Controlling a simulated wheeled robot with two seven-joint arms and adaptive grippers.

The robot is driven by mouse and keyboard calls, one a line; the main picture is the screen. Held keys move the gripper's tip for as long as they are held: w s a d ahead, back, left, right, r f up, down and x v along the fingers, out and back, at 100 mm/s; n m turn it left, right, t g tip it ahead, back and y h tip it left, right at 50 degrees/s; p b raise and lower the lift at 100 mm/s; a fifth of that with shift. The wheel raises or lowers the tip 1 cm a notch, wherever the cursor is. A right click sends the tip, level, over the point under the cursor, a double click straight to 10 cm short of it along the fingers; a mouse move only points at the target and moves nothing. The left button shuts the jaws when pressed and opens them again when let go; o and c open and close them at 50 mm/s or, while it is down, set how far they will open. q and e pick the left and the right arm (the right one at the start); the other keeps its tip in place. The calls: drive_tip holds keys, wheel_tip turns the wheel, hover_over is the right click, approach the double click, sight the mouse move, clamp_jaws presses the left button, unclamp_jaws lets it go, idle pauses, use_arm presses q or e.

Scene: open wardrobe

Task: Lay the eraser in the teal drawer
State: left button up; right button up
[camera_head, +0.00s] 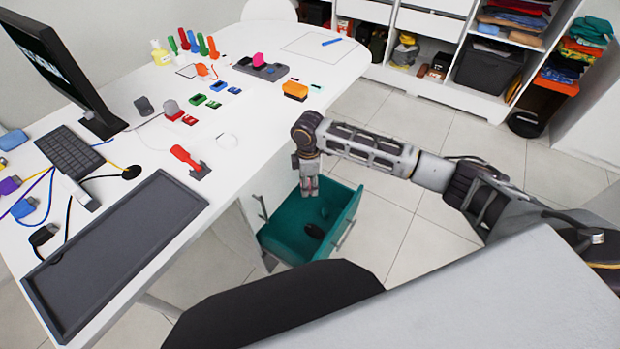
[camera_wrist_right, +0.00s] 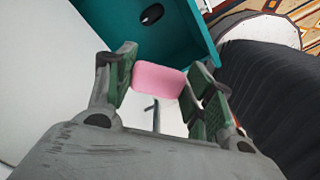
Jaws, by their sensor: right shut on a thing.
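My right gripper (camera_head: 309,190) points down over the open teal drawer (camera_head: 281,243), near the desk side of it. In the right wrist view the gripper (camera_wrist_right: 160,82) is shut on a pink eraser (camera_wrist_right: 158,79), held between its two fingertips. The drawer's teal wall (camera_wrist_right: 185,38) shows beyond the eraser in that view. A dark rounded object (camera_head: 314,230) lies inside the drawer. The exact height of the eraser above the drawer floor is hard to tell. My left gripper is not in view.
The white desk (camera_head: 237,143) edge is close to the left of the gripper. It carries a dark tray (camera_head: 118,250), a keyboard (camera_head: 69,152), a red stapler-like item (camera_head: 187,158) and several small coloured items. Open shelves (camera_head: 440,60) stand at the back right, with clear floor before them.

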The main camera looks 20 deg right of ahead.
use_arm(q)
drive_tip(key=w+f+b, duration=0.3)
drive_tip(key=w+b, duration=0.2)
drive_tip(key=b, duration=0.1)
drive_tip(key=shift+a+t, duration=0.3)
use_arm(e)
wheel_tip(320, 180, down, 12)
drive_tip(key=s+a+n, duration=0.1)
drive_tip(key=a+n, duration=0.1)
drive_tip(key=n, duration=0.7)
drive_tip(key=shift+s+a+f+n, duration=0.2)
drive_tip(key=shift+s+a+n, duration=0.05)
drive_tip(key=shift+n, duration=0.15)
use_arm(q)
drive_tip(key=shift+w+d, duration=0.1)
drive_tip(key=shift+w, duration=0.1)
